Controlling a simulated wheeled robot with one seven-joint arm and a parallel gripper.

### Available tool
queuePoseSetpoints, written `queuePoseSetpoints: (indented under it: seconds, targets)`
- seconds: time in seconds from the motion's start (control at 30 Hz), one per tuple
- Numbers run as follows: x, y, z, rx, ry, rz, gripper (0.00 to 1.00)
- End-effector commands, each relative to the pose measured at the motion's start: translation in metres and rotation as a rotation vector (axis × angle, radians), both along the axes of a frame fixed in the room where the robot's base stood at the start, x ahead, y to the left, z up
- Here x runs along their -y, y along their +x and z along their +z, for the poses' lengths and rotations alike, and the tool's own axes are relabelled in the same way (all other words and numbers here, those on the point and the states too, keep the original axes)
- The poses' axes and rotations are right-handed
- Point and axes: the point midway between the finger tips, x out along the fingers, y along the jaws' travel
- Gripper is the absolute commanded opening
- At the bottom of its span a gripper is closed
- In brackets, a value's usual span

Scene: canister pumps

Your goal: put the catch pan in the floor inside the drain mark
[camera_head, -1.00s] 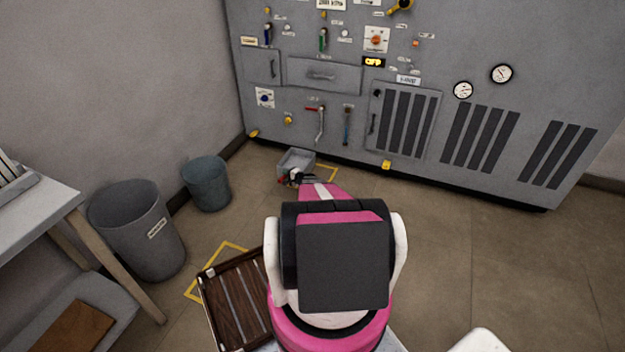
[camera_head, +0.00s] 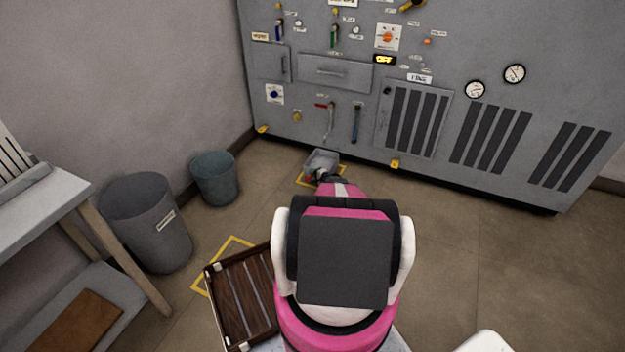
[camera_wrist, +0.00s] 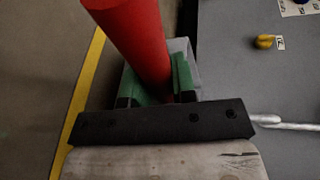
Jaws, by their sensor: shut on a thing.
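The catch pan (camera_head: 322,158) is a small grey open tray at the foot of the grey machine in the head view. It is over the yellow outline on the floor, the drain mark (camera_head: 303,182), whose edges show on both sides of it. I cannot tell whether it touches the floor. My gripper (camera_head: 319,177) is at the pan's near side, partly hidden by my arm. In the wrist view, the green fingers (camera_wrist: 158,82) are shut around a thick red bar (camera_wrist: 135,40), with the grey pan (camera_wrist: 180,46) behind. The bar hides much of the pan.
The machine (camera_head: 345,140) stands close behind the pan. A blue-grey bucket (camera_head: 215,180), a larger grey bin (camera_head: 150,225) and a bench (camera_head: 45,205) are on the left. Floor on the right is clear.

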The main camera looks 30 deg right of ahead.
Motion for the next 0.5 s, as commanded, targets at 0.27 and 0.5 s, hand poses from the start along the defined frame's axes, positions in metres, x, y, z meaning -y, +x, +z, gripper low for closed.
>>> queuePoseSetpoints:
  seconds: [0.27, 0.5]
  targets:
    - [0.0, 0.001, -0.029, 0.003, -0.001, 0.0, 0.0]
    - [0.0, 0.001, -0.029, 0.002, -0.001, 0.0, 0.0]
